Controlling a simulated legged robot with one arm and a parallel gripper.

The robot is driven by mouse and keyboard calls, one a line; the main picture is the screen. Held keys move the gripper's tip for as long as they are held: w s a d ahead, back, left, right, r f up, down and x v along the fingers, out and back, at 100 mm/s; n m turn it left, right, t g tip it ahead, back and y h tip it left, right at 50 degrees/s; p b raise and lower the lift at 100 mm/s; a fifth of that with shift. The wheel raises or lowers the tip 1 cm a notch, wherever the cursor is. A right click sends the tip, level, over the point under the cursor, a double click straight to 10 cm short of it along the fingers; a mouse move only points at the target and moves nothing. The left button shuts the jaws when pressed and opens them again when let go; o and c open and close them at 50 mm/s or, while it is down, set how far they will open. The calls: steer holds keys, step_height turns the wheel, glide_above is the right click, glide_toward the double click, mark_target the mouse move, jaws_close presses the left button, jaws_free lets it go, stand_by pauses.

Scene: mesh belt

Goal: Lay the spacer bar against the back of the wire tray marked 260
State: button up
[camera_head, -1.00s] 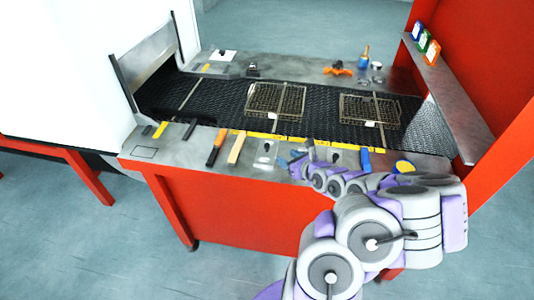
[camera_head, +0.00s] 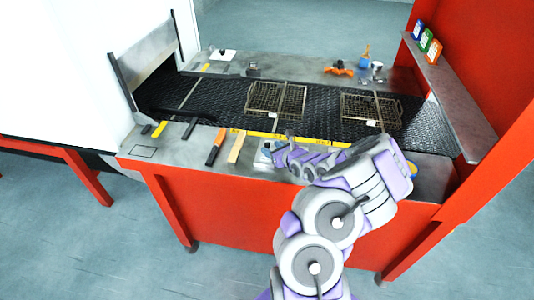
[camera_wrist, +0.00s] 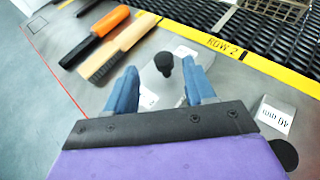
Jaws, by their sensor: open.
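Two wire trays lie on the black mesh belt, a left one (camera_head: 262,98) and a right one (camera_head: 356,108). Each has a small white tag at its near side, too small to read, so I cannot tell which is 260. My gripper (camera_wrist: 160,72) is open, its blue fingers on either side of a black knob (camera_wrist: 164,64) standing on a grey metal plate (camera_wrist: 160,86). The knob looks unheld. I cannot tell whether this piece is the spacer bar. In the head view my gripper (camera_head: 268,153) is over the near ledge, partly hidden by my arm.
An orange-handled tool (camera_wrist: 95,37) and a wooden-handled brush (camera_wrist: 118,47) lie left of my gripper. A yellow strip marked ROW 2 (camera_wrist: 222,46) edges the belt. A second labelled metal piece (camera_wrist: 276,115) is at right. A red-framed shelf (camera_head: 450,95) stands at the right.

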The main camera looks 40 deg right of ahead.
mark_target(268, 145)
steer(key=shift+d+b+x, duration=0.15)
steer(key=shift+b+x, duration=0.05)
steer(key=shift+x, duration=0.95)
steer(key=shift+d+b+x, duration=0.15)
steer(key=shift+b+x, duration=0.05)
steer(key=shift+x, duration=0.95)
steer(key=shift+w+f, duration=0.1)
steer(key=shift+w, duration=0.15)
steer(key=shift+c, duration=0.4)
jaws_close()
